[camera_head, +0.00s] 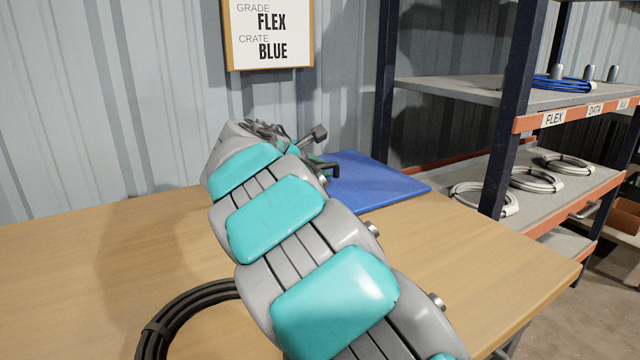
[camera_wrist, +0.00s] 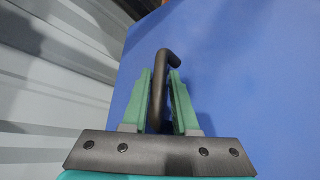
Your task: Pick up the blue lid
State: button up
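The blue lid (camera_head: 385,185) lies on the table's back right part, close to the wall, and looks flat on the tabletop. It also fills much of the wrist view (camera_wrist: 245,75). A dark bent handle (camera_wrist: 160,90) stands up from it. My gripper (camera_wrist: 160,75) is at this handle, with one green finger on each side, close against the bar. The fingers look shut on the handle. In the head view my arm hides most of the gripper and the lid's left part.
A black cable coil (camera_head: 165,325) lies on the wooden table (camera_head: 75,260) at the front, partly behind my arm. A shelf rack (camera_head: 510,130) with cable coils stands at the right. A corrugated wall with a sign (camera_head: 268,35) is behind. The table's left side is clear.

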jog(key=shift+w, duration=0.15)
jog(key=shift+c, duration=0.2)
grip_shut()
dwell(1.2)
